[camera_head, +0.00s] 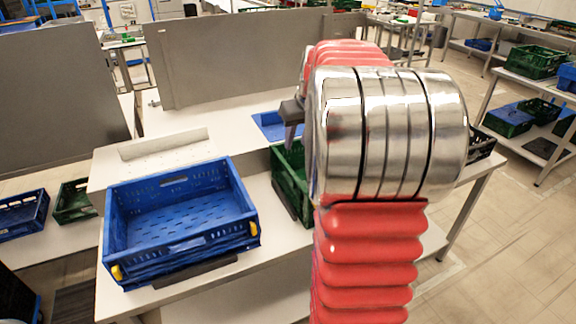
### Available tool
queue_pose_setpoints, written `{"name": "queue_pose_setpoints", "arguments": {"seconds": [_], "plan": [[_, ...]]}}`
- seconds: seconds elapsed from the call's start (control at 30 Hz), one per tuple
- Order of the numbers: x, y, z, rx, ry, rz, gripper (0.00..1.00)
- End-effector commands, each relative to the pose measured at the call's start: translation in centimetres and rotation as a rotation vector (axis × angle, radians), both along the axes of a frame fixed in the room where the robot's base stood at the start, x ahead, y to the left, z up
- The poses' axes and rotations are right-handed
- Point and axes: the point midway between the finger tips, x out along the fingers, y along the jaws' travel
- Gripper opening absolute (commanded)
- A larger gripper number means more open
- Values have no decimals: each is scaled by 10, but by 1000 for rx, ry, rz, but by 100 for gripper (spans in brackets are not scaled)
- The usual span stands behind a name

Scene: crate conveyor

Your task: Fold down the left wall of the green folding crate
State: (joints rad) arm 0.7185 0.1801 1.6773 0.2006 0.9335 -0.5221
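The green folding crate (287,187) stands on the white table, mostly hidden behind my arm. Only a strip of its left side shows, and I cannot tell how its other walls stand. My gripper (290,138) shows in part at the left edge of my arm, as a dark body with a grey finger pointing down. It appears above the crate's far left part. I cannot tell whether it touches the crate or whether its fingers are open, as my arm hides the rest.
A blue crate (118,228) with yellow latches stands on the table left of the green crate. A flat blue piece (268,124) lies behind it. A dark crate (482,146) is to the right of my arm. Grey panels (230,62) stand at the back.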

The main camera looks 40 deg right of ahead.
Motion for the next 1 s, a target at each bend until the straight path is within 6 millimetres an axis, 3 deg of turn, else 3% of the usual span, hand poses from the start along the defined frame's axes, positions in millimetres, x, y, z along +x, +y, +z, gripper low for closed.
{"name": "queue_pose_setpoints", "arguments": {"seconds": [0.27, 1.0], "plan": [[7, -1, -18, 2, 3, 0, 31], [46, -13, -118, 2, 3, 0, 31]]}}
